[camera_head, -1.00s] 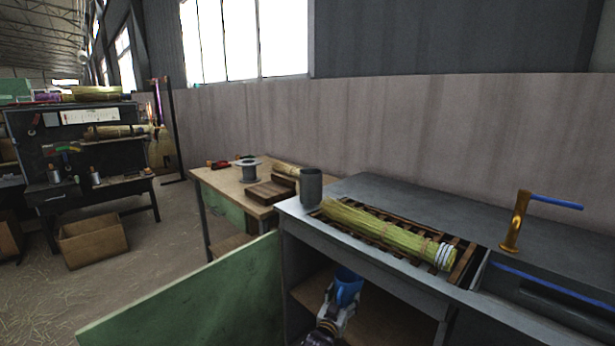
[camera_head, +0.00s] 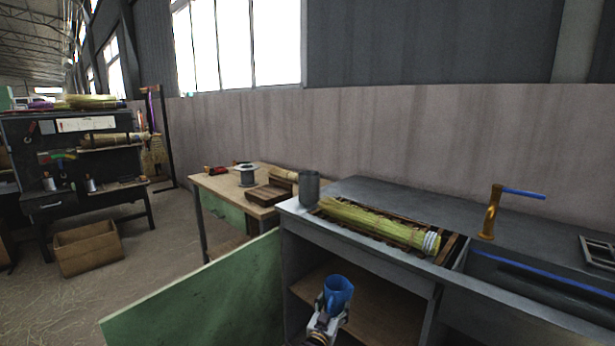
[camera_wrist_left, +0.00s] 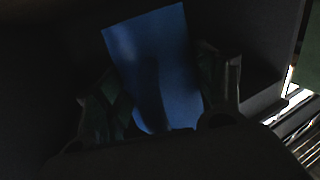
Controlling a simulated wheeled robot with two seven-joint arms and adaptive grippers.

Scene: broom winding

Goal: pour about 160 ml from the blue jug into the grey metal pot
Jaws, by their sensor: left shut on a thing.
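The blue jug (camera_head: 338,292) is in front of the open cabinet under the grey counter, in the lower middle of the head view. My left gripper (camera_head: 328,308) is shut on the jug from below and in front. The left wrist view is dark, but the jug (camera_wrist_left: 155,65) shows between the two fingers of the gripper (camera_wrist_left: 165,105). The jug's contents cannot be seen. The grey metal pot (camera_head: 310,187) stands upright on the left end of the counter, above and behind the jug. My right gripper is not in view.
A bundle of broom straw (camera_head: 380,225) lies on a slatted rack right of the pot. A brass tap (camera_head: 491,212) stands farther right by the sink. A green panel (camera_head: 200,298) stands left of the cabinet. A wooden table (camera_head: 218,188) is behind.

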